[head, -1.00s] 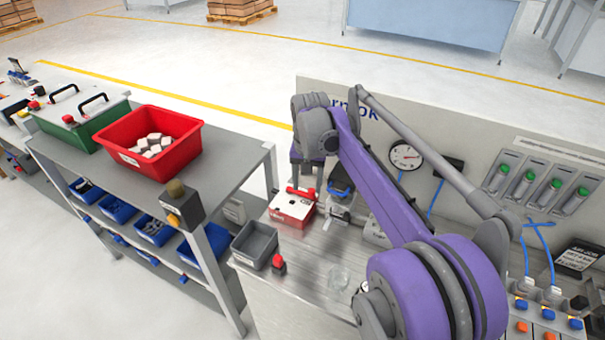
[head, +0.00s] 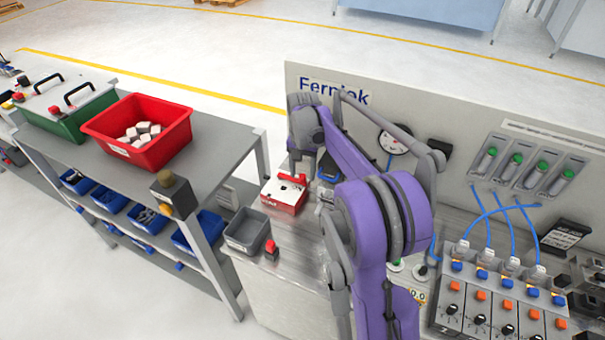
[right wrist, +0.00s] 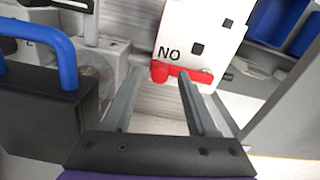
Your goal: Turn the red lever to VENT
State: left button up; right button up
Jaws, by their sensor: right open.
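The red lever (head: 291,179) sits on top of a white box with red sides (head: 283,198) on the bench. In the right wrist view the red lever (right wrist: 170,72) lies across the edge of the white face, beside the print "NO"; no VENT mark is readable. My right gripper (right wrist: 157,76) is open, its fingers pointing at the lever. The right fingertip overlaps the lever in that view; I cannot tell whether it touches. In the head view my right gripper (head: 298,168) hangs at the lever, partly hidden by its wrist. My left gripper is not in view.
A grey bin (head: 247,232) and a small red button (head: 271,250) are in front of the box. A blue-handled device (right wrist: 45,65) stands close on the left in the wrist view. A gauge (head: 394,138) is on the back panel. A shelf with a red crate (head: 101,125) stands left.

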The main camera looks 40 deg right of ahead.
jog(key=shift+f, duration=0.5)
grip_shut()
dwell(1.2)
